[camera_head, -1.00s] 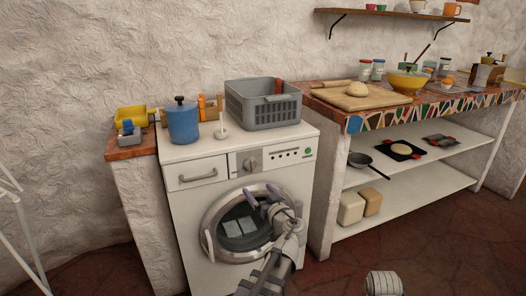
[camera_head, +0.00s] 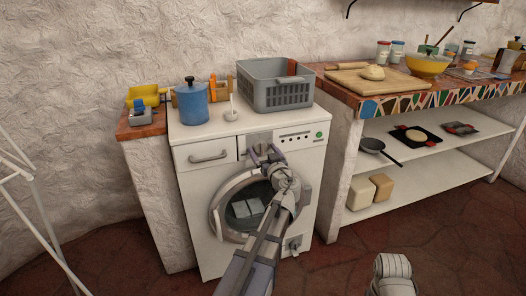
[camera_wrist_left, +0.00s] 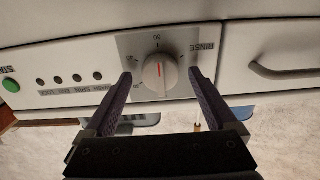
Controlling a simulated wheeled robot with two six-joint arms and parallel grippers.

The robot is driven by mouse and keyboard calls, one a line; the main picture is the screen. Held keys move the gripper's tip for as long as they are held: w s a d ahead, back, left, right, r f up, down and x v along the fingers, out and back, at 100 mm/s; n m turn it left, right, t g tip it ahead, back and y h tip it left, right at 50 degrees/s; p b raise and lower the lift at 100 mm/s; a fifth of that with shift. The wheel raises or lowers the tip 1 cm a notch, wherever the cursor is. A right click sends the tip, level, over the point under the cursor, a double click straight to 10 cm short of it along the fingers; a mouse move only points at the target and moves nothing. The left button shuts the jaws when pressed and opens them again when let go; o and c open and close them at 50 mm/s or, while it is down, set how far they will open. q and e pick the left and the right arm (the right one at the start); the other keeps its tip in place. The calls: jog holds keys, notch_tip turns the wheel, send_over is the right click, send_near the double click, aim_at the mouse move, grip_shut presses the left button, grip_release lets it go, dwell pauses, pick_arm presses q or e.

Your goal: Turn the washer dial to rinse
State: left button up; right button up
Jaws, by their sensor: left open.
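The washer (camera_head: 193,235) is white, with a round glass door (camera_head: 246,207) and a control panel along its top front. The grey dial (camera_wrist_left: 160,73) shows in the wrist view, its red mark pointing up toward the "60" label. The RINSE label (camera_wrist_left: 203,48) is to the right of the dial in that view. My left gripper (camera_head: 265,151) is open in front of the panel. In the wrist view its fingers stand on either side of the dial, with visible gaps; contact cannot be told. In the head view the gripper partly hides the dial.
A green button (camera_wrist_left: 11,85) and a drawer handle (camera_head: 208,157) flank the dial. A mosaic counter (camera_head: 440,98) stands to the right.

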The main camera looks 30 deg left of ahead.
pick_arm(q)
jog(key=shift+w+a, duration=0.15)
jog(key=shift+a, duration=0.05)
jog(key=c, duration=1.4)
jog(key=m, duration=1.1)
jog(key=shift+m, duration=0.3)
dwell(0.3)
